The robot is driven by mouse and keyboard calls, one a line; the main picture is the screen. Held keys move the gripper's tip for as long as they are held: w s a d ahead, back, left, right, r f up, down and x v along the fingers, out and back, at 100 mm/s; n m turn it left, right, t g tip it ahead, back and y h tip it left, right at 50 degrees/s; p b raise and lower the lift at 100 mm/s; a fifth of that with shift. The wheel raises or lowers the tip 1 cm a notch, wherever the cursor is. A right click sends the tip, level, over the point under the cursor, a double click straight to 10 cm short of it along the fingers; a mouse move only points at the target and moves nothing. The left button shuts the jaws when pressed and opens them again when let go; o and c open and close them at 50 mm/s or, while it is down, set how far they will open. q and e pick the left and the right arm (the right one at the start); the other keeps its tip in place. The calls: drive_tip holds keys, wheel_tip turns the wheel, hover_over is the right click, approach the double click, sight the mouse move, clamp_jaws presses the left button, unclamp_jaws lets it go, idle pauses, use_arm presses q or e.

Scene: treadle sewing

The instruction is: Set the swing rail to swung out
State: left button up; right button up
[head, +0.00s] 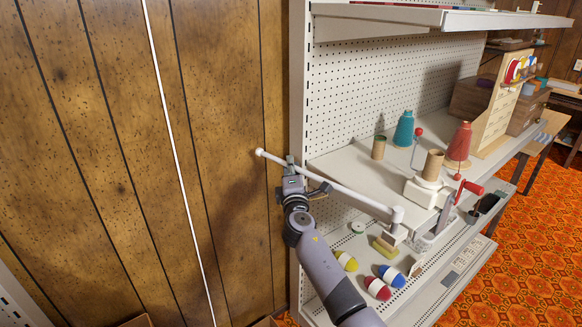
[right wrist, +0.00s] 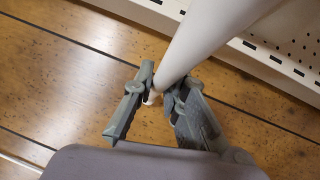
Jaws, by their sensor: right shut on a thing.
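The swing rail (head: 345,189) is a thin white rod with a round knob at its free end. It runs from a pivot post (head: 396,222) at the shelf's front edge to the left, past the shelf unit's end and in front of the wood-panelled wall. My right gripper (head: 290,163) is shut on the rail near the knob end. In the right wrist view the rail (right wrist: 205,40) passes between the two grey fingers of the gripper (right wrist: 160,92). My left gripper is not in view.
The shelf (head: 345,165) holds a teal cone (head: 403,129), a red cone (head: 459,143) and a winder with a red handle (head: 470,187). The wood wall (head: 130,150) is on the left; patterned carpet (head: 530,255) is open at right.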

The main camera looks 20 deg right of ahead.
clamp_jaws()
idle(0.3)
drive_tip(key=s+a+n+g+y+p, duration=0.1)
drive_tip(key=s+a+n+y+p, duration=0.65)
drive_tip(key=s+a+y, duration=0.65)
drive_tip(key=s+n+g+y+b, duration=0.1)
drive_tip(key=s+n+g+y, duration=0.7)
drive_tip(key=s, duration=1.5)
drive_tip(key=shift+s+d+g, duration=0.3)
drive_tip(key=shift+d+g, duration=0.15)
drive_tip(key=shift+g, duration=0.75)
drive_tip(key=shift+n, duration=0.25)
